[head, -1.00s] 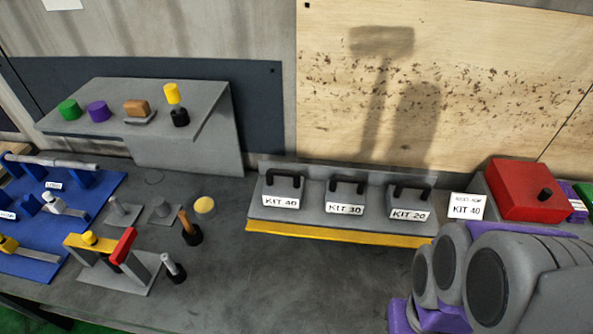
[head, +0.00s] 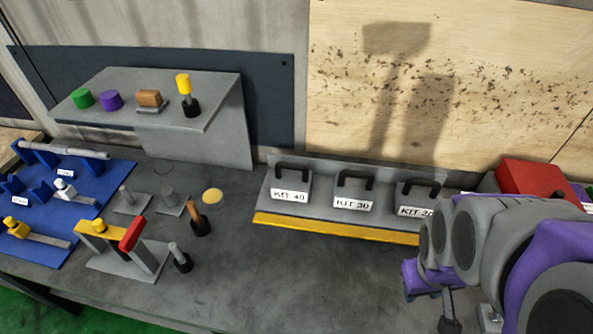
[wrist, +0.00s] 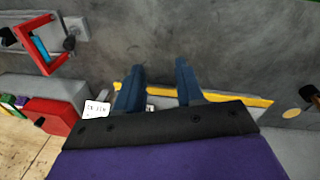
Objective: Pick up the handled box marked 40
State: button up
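The handled box marked KIT 40 (head: 291,185) is grey with a dark handle and a white label. It stands upright at the left end of a grey holder with a yellow front strip (head: 335,228) in the head view. My gripper (wrist: 157,85) shows two dark blue fingers spread apart in the wrist view, with nothing between them. It is over the bench near the yellow strip, apart from the KIT 40 box. In the wrist view the boxes are mostly hidden behind my gripper.
The KIT 30 box (head: 353,191) and the KIT 20 box (head: 418,198) stand to the right; my arm is close to KIT 20 in the picture. A red box (head: 538,178) is farther right. A grey shelf (head: 215,105) and blue rack (head: 100,200) are left.

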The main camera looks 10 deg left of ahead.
jog(key=w+a+f+n+t+y, duration=0.1)
jog(key=w+f+n+t, duration=0.3)
jog(key=w, duration=0.7)
jog(key=w+a+f+n+t, duration=0.1)
jog(key=w+f+n+t, duration=0.2)
jog(key=w+n, duration=0.55)
jog(key=n+t+y+b, duration=0.1)
jog(key=n+t+y, duration=0.2)
jog(key=n+y, duration=0.8)
send_near(294, 169)
jog(key=shift+m+y, duration=0.35)
jog(key=shift+y, duration=0.35)
jog(key=x, duration=0.2)
jog(key=b+x, duration=0.1)
jog(key=x, duration=0.3)
jog(key=shift+w+a+f, duration=0.1)
jog(key=shift+a+f, duration=0.2)
jog(key=shift+f, duration=0.15)
jog(key=shift+w+d+b+x, duration=0.15)
jog(key=shift+b+x, duration=0.2)
jog(key=shift+x, duration=1)
jog(key=shift+w+d+b+x, duration=0.15)
jog(key=shift+b+x, duration=0.15)
jog(key=shift+x, duration=1)
